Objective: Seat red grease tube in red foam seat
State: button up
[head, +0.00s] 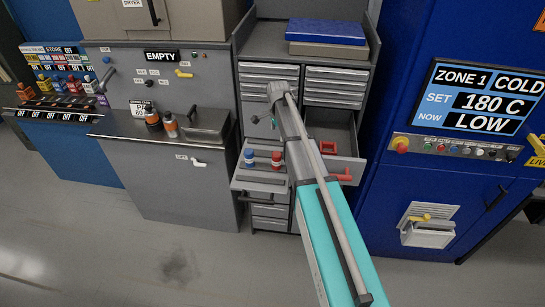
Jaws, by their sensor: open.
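A small red square piece (328,147), which looks like the red foam seat, lies in the open right drawer (352,163). Whether anything sits in it is too small to tell. My arm reaches up between the two drawers, ending in view at a grey joint above them.
My arm covers the space between the drawers. A red handle (342,176) is on the right drawer's front. A blue case (326,32) lies on the cabinet. The floor in front is clear.

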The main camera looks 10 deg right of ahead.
aim_at(277, 153)
jog(key=shift+w+d, duration=0.15)
jog(key=shift+w, duration=0.15)
jog(key=shift+f, duration=0.2)
notch_tip(277, 153, down, 8)
jog(key=b, duration=0.8)
jog(key=shift+f+b, duration=0.15)
jog(key=shift+b, duration=0.15)
dwell(0.4)
jog(key=shift+w+a+f+b, duration=0.1)
jog(key=shift+f+b, duration=1.2)
jog(key=shift+a+f+b, duration=0.1)
jog(key=shift+f+b, duration=1.2)
